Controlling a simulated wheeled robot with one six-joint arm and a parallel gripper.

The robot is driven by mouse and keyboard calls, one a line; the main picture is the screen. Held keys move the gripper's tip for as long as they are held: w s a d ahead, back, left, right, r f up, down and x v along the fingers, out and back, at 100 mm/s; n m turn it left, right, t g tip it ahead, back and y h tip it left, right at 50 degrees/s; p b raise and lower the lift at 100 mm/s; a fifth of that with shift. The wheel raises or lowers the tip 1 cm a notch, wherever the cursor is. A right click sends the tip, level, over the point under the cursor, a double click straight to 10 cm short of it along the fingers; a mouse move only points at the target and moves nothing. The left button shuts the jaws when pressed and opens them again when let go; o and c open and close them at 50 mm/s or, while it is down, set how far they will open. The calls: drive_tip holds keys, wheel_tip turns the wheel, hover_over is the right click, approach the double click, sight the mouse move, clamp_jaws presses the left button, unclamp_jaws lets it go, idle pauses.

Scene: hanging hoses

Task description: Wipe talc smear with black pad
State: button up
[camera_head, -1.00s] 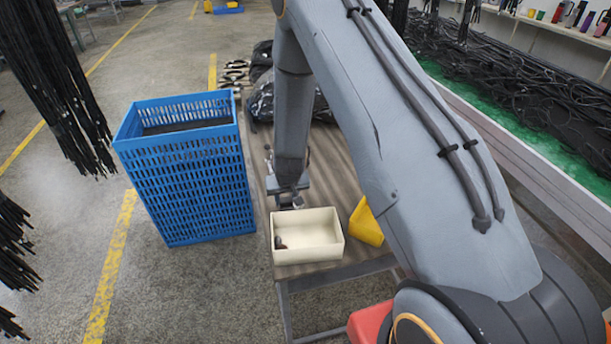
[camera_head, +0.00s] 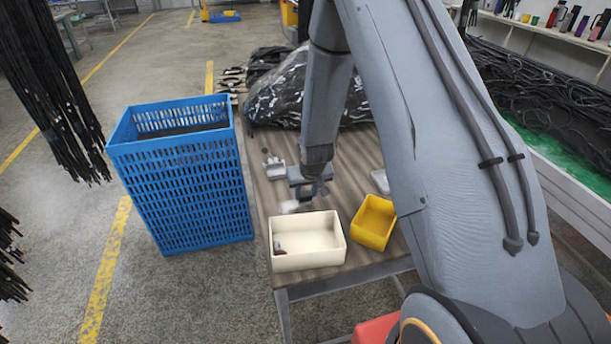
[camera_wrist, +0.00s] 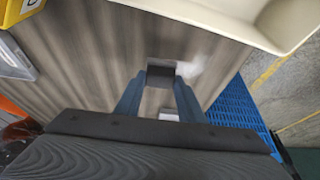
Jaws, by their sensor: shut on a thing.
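My gripper (camera_head: 309,190) is low over the brown table (camera_head: 352,160), just behind the cream bin. In the wrist view its two blue-grey fingers (camera_wrist: 160,82) are shut on a small black pad (camera_wrist: 160,76). The pad is at or close to the tabletop; I cannot tell if it touches. The whitish talc smear (camera_wrist: 187,68) shows right beside the pad in the wrist view. In the head view the smear (camera_head: 290,206) lies left of my gripper, near the table's left edge. The pad is hard to make out in the head view.
The cream bin (camera_head: 307,261) stands at the table's front with a small dark item inside. A yellow bin (camera_head: 372,224) is right of it. A tall blue crate (camera_head: 180,185) stands left of the table. Black bags (camera_head: 300,95) lie at the back.

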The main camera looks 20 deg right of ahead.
drive_tip(key=shift+r+p, duration=1.45)
drive_tip(key=shift+r, duration=1.2)
drive_tip(key=shift+d, duration=0.1)
